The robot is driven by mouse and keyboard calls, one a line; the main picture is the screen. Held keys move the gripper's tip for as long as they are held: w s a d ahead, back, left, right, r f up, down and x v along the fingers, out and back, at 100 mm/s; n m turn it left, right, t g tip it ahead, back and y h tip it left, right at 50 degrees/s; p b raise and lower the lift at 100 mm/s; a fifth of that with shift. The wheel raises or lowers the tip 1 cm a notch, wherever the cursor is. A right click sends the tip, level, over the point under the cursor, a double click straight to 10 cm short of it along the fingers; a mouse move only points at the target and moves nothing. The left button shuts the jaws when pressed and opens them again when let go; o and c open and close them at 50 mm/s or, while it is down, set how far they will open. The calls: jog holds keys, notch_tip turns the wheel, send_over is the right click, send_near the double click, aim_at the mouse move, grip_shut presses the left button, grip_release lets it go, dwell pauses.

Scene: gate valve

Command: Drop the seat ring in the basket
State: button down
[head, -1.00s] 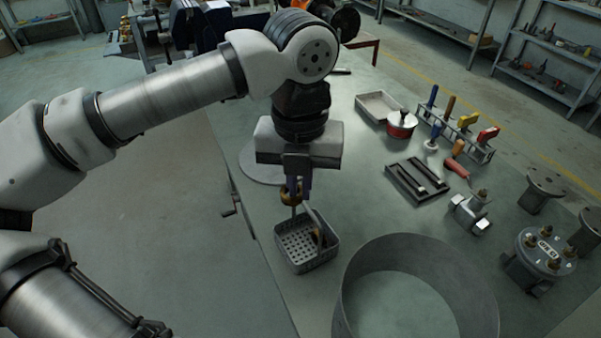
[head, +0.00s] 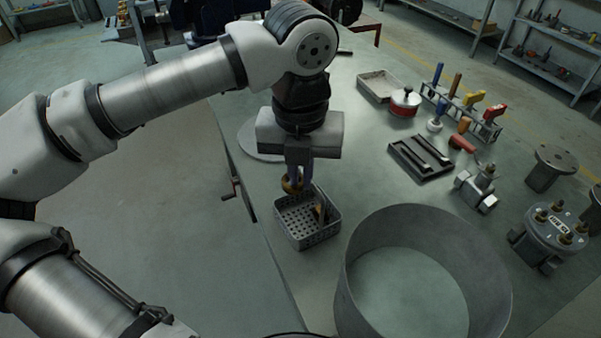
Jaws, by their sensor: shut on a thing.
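My gripper (head: 297,178) points down and is shut on the seat ring (head: 291,186), a small brass-coloured ring. The ring is at the far left part of the basket (head: 322,235), near its rim in the picture. The basket is a small grey perforated box on the workbench. A brown or brass piece (head: 320,212) shows at the basket's right side; I cannot tell what it is. Whether the ring is above the rim or just inside it is hard to tell.
A large grey open cylinder (head: 425,270) stands right of the basket. A dark tray with bars (head: 420,158), a metal fitting (head: 477,187) and a bolted valve part (head: 548,236) lie further right. A tool rack (head: 465,108) and a shallow tray (head: 380,85) stand behind.

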aim_at(300, 185)
jog(key=f+b, duration=0.1)
jog(key=s+f+b, duration=0.1)
jog(key=f, duration=0.1)
jog(key=shift+a+f, duration=0.1)
jog(key=shift+f, duration=0.15)
jog(key=shift+w+f+g+b, duration=0.3)
jog(key=shift+w+f+b, duration=0.4)
jog(key=shift+f, duration=0.35)
jog(key=shift+s+r, duration=0.1)
jog(key=shift+r, duration=0.15)
jog(key=shift+r, duration=0.1)
jog(key=c, duration=1.5)
grip_release()
